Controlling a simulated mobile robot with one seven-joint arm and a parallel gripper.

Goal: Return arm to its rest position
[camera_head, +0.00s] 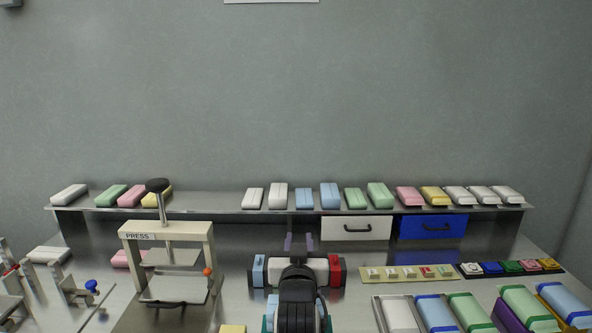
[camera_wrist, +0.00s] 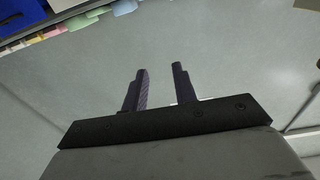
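My gripper (camera_head: 299,243) shows at the lower middle of the head view, with its two dark purple fingers pointing away from me toward the shelf. In the wrist view the two fingers (camera_wrist: 159,83) stand clearly apart, with nothing between them. My gripper is open and empty. My dark arm (camera_head: 298,300) rises from the bottom edge of the head view and hides part of the bench behind it.
A metal shelf (camera_head: 220,202) with several coloured packs runs along the back. A white drawer (camera_head: 340,229) and a blue drawer (camera_head: 415,229) sit beneath it. A press (camera_head: 127,237) stands left; a button strip (camera_head: 450,280) and trays (camera_head: 379,309) lie right.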

